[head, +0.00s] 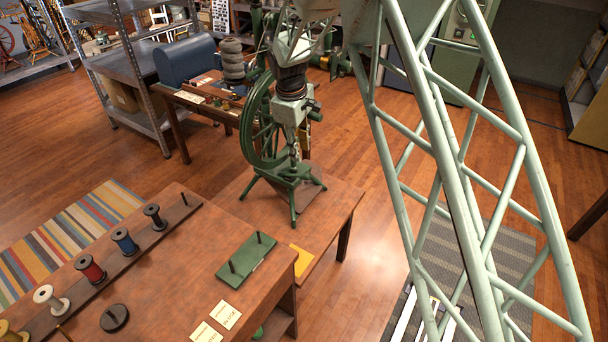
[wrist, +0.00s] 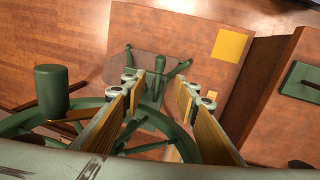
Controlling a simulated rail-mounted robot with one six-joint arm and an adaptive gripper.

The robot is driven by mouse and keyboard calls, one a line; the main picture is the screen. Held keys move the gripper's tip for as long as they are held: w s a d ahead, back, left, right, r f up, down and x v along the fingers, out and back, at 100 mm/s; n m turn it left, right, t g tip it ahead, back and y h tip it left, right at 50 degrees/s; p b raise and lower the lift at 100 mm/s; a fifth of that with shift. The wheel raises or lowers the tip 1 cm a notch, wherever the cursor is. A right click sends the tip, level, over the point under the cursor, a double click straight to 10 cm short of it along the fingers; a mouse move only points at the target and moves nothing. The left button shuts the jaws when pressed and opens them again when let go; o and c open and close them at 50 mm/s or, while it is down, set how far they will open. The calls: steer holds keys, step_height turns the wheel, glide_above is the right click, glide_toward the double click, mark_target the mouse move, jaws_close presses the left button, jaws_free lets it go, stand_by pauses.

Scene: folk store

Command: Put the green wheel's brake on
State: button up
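The green spinning wheel (head: 247,132) stands upright on a low wooden table in the head view. Its rim (wrist: 30,125) and feet also show in the wrist view, with a green cylinder (wrist: 50,88) at the left. My gripper (head: 295,150) points down just beside the wheel, partly covering its right side. In the wrist view my gripper (wrist: 158,88) has its two fingers well apart. Green wheel parts show below and between them, but nothing is clearly held. I cannot make out which part is the brake or how it is set.
The low table (head: 327,205) also bears a yellow card (head: 301,260). A nearer table (head: 180,255) holds several spools on a rack and a green pegged plate (head: 246,258). A table with a blue mailbox-shaped box (head: 186,60) stands behind.

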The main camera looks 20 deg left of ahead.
mark_target(304, 175)
steer(key=shift+f, duration=0.1)
steer(key=shift+w+d+f+b, duration=0.1)
steer(key=shift+w+f+b, duration=0.25)
steer(key=shift+f, duration=1.85)
steer(key=shift+w+d+f+b, duration=0.1)
steer(key=shift+w+f+b, duration=0.3)
steer(key=shift+f, duration=1.85)
steer(key=shift+w+f+b, duration=0.15)
steer(key=shift+w+f, duration=0.35)
steer(key=shift+f, duration=1.7)
steer(key=shift+c, duration=0.5)
jaws_close()
